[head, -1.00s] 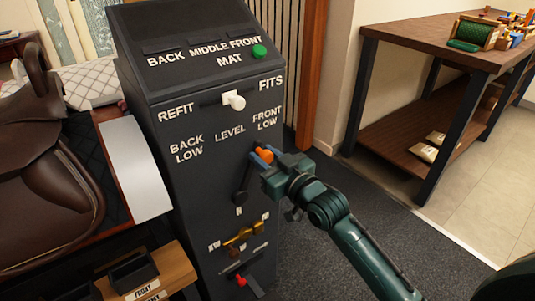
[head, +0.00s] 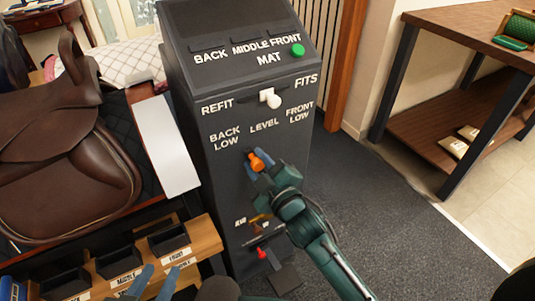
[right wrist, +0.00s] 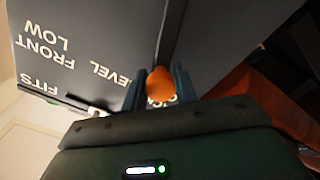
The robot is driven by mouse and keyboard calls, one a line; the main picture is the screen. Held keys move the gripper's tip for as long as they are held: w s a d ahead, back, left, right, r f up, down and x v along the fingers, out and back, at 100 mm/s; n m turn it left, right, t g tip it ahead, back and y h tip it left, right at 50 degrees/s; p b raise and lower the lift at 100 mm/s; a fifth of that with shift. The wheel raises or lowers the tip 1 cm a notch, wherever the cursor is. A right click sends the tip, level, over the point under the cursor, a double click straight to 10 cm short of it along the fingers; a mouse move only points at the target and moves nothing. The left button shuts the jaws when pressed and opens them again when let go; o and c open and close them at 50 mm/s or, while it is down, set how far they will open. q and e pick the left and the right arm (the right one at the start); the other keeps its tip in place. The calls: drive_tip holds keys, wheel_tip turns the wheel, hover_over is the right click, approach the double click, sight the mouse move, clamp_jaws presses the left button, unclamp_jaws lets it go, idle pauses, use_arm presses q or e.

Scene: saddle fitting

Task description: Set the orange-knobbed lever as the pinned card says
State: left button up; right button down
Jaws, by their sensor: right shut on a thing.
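The orange knob (head: 257,162) of the lever is on the front of the dark console (head: 185,120), below the words BACK LOW, LEVEL and FRONT LOW. It sits below and between BACK LOW and LEVEL. The lever's lower part is hidden behind my right gripper (head: 261,167), whose fingers are shut on the orange knob. In the right wrist view the orange knob (right wrist: 160,84) is between the two fingers. My left gripper (head: 157,277) is at the bottom edge with its blue fingers apart, beside the bins, and looks empty. I see no pinned card.
A white knob (head: 271,98) stands between REFIT and FITS, with a green button (head: 298,50) above it. A brass lever and a red-knobbed lever (head: 262,253) are lower down. A saddle (head: 65,160) and labelled bins (head: 118,261) are left; a wooden bench (head: 480,40) stands right.

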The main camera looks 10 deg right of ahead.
use_arm(q)
drive_tip(key=shift+d, duration=0.1)
use_arm(e)
drive_tip(key=shift+s+a+f+n, duration=0.2)
drive_tip(key=shift+a+f+n, duration=0.05)
drive_tip(key=shift+a+n, duration=0.3)
drive_tip(key=c, duration=1.1)
unclamp_jaws()
drive_tip(key=shift+a, duration=0.1)
use_arm(q)
drive_tip(key=shift+w+d+f+p, duration=0.1)
drive_tip(key=shift+w+f+p, duration=0.05)
drive_tip(key=shift+p, duration=0.25)
use_arm(e)
drive_tip(key=v, duration=1.3)
drive_tip(key=shift+s, duration=0.1)
